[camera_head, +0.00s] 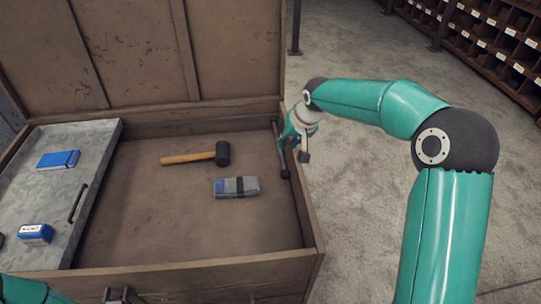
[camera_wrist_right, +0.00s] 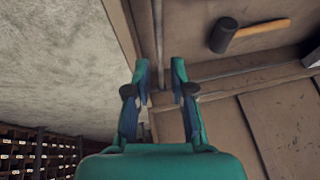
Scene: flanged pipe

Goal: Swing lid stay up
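The lid stay (camera_head: 280,150) is a thin dark rod lying along the inside of the right wall of an open wooden chest, with a dark knob at its near end. The raised lid (camera_head: 130,50) stands at the back. My right gripper (camera_head: 290,137) is at the right wall, close to the stay's far part. In the right wrist view the gripper (camera_wrist_right: 159,80) is open, its two fingers apart on either side of the stay (camera_wrist_right: 158,35); I cannot tell whether they touch it. My left gripper is out of view; only a bit of teal arm shows at the bottom left.
A grey tray (camera_head: 85,145) with blue items covers the left side. Shelving (camera_head: 490,45) stands far right; the concrete floor (camera_head: 350,200) is clear.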

